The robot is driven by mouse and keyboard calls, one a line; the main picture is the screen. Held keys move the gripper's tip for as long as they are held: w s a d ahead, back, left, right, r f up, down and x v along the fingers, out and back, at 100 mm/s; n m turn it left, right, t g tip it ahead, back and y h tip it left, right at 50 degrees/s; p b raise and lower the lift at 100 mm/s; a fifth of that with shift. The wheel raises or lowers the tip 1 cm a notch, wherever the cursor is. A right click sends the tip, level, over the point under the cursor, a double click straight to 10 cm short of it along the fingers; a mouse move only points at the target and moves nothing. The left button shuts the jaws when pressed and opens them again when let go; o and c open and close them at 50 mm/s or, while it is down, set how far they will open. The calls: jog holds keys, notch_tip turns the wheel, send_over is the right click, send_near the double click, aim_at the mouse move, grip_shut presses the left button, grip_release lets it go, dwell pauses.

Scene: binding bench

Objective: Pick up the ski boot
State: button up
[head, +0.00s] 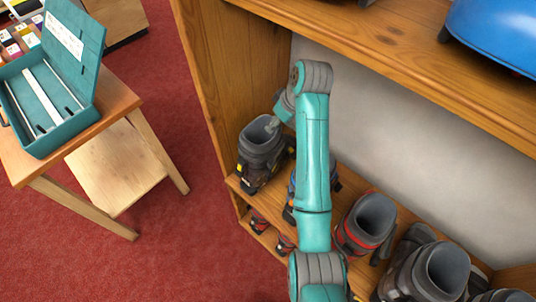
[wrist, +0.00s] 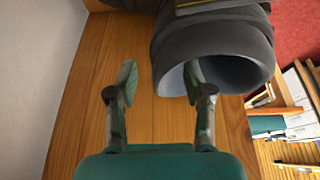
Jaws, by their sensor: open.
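A dark grey ski boot (head: 258,160) with small yellow marks stands upright at the left end of a wooden shelf in the head view. My gripper (head: 273,125) is at its open top, partly hidden by my arm. In the wrist view my gripper (wrist: 160,80) is open with nothing shut between its fingers. The boot's round cuff (wrist: 215,40) fills the upper right there. The right finger overlaps the pale inside of the cuff opening, and the left finger is outside it over the wood. Whether either finger touches the boot I cannot tell.
More boots stand along the shelf to the right, including a red-trimmed one (head: 352,238) and grey ones (head: 432,280). A boot with blue is mostly behind my arm. An upper shelf (head: 400,60) carries a blue object (head: 495,35). A teal box (head: 65,132) sits on a wooden table at left.

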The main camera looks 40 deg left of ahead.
jog(key=shift+a+x, duration=0.15)
jog(key=shift+x, duration=1.2)
jog(key=shift+a+x, duration=0.15)
jog(key=shift+x, duration=1.2)
jog(key=shift+r, duration=0.15)
jog(key=shift+c, duration=0.2)
grip_shut()
jog(key=shift+r, duration=0.15)
